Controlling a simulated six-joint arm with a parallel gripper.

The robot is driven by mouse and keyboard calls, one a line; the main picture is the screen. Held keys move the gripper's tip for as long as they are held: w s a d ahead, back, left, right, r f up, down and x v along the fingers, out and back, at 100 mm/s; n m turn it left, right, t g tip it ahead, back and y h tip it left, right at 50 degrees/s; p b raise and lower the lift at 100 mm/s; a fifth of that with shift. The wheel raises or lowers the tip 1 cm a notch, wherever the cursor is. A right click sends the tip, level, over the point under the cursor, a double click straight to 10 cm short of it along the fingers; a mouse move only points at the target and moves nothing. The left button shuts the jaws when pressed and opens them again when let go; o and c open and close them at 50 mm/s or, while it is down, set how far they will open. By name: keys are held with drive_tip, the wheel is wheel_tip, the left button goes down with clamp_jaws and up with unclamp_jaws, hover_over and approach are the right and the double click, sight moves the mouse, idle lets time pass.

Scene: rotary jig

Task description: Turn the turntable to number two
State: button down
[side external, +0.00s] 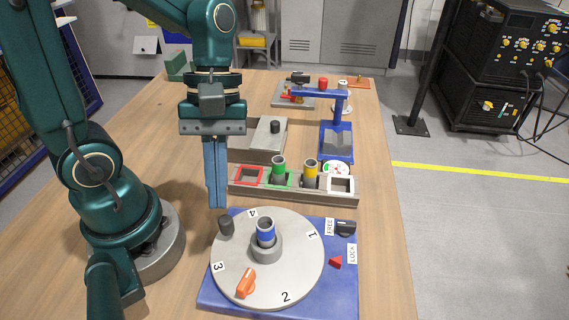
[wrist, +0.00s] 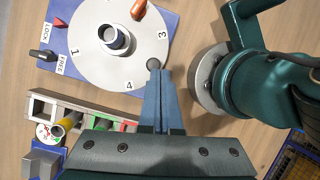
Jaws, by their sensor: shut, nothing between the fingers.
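The round grey turntable (side external: 285,280) lies on a blue base plate (side external: 215,298) with numbers 1 to 4 around its rim. The red pointer (side external: 336,262) stands off the right rim, between numbers 1 and 2. A dark upright peg (side external: 226,225) stands near the rim between 3 and 4; it also shows in the wrist view (wrist: 153,64). My gripper (side external: 217,206) is shut and empty, pointing down, its fingertips close to the peg. I cannot tell whether they touch. A black lever (side external: 345,228) sits by the FREE label (side external: 329,227); the LOCK label (side external: 352,253) is nearer the front.
A blue-banded cylinder (side external: 265,232) stands in the turntable's central hub, and an orange piece (side external: 246,283) sits near 3. Behind is a grey rack (side external: 290,191) with green and yellow cylinders. A blue stand (side external: 337,140) rises behind it.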

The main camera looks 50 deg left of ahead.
wheel_tip(320, 180, up, 6)
drive_tip(key=m+t+y, duration=0.2)
drive_tip(key=t+y, duration=0.3)
drive_tip(key=y, duration=0.1)
drive_tip(key=shift+n, duration=0.3)
drive_tip(key=x, duration=0.6)
drive_tip(key=w+x, duration=0.1)
drive_tip(key=x, duration=0.2)
drive_tip(key=shift+a+f, duration=0.15)
drive_tip(key=shift+a, duration=0.1)
drive_tip(key=shift+s+d, duration=0.6)
drive_tip(key=shift+d, duration=0.2)
drive_tip(key=shift+s+d, duration=0.55)
drive_tip(key=shift+d, duration=0.3)
drive_tip(key=shift+s+d+n+y, duration=0.1)
drive_tip(key=shift+s+n+y, duration=0.25)
drive_tip(key=shift+n, duration=0.65)
